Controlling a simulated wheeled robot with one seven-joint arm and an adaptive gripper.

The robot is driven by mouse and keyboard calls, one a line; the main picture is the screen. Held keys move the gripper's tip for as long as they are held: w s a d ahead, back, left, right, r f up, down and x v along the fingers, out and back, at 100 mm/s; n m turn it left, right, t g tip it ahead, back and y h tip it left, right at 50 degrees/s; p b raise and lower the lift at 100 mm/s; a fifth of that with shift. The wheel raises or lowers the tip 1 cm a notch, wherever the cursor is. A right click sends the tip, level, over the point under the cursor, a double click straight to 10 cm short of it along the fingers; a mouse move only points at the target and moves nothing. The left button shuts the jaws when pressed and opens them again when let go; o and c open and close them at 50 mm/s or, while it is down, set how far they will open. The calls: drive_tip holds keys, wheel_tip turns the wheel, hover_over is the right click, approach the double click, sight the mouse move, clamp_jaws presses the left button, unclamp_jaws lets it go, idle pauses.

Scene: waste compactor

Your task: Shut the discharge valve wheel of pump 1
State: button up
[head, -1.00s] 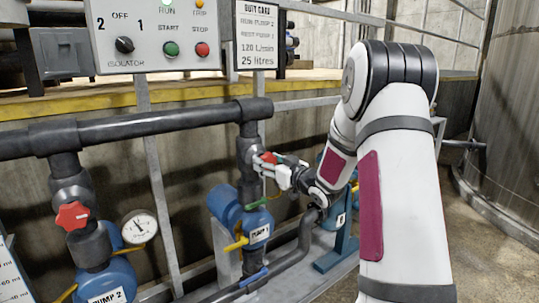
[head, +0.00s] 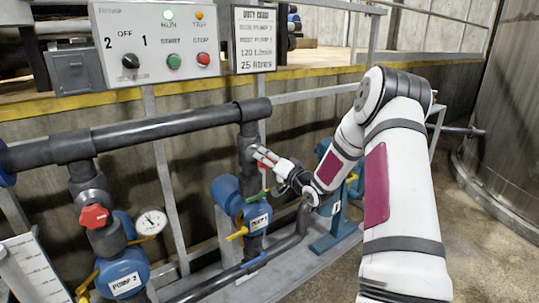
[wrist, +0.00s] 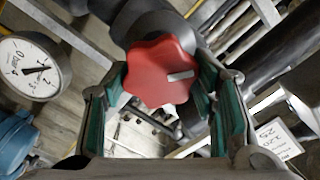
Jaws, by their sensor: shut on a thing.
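The red lobed discharge valve wheel (wrist: 152,72) of pump 1 sits between the green-padded fingers of my gripper (wrist: 162,85) in the wrist view. A short white mark shows on its face. In the head view, my gripper (head: 262,160) is at the dark valve body (head: 247,143) on the right-hand riser, above blue pump 1 (head: 257,221). It is shut on the wheel, and its fingers hide most of the wheel there.
Pump 2 (head: 122,275), with its own red wheel (head: 94,216) and a gauge (head: 151,222), stands at the left. A control panel (head: 155,38) and a duty card (head: 254,40) are above. A pressure gauge (wrist: 33,68) shows left of the wheel in the wrist view. Open floor lies at the right.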

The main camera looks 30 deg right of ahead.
drive_tip(key=m+p, duration=0.3)
drive_tip(key=m, duration=0.2)
drive_tip(key=shift+s+f+m, duration=0.1)
drive_tip(key=shift+m, duration=0.2)
drive_tip(key=m+p, duration=0.2)
drive_tip(key=m, duration=0.3)
drive_tip(key=shift+f, duration=0.2)
drive_tip(key=shift+m+p, duration=0.3)
drive_tip(key=shift+m, duration=0.1)
drive_tip(key=o, duration=1.2)
drive_tip(key=shift+c, duration=0.2)
drive_tip(key=s, duration=1.1)
drive_tip(key=shift+s+d, duration=0.2)
drive_tip(key=shift+s, duration=0.2)
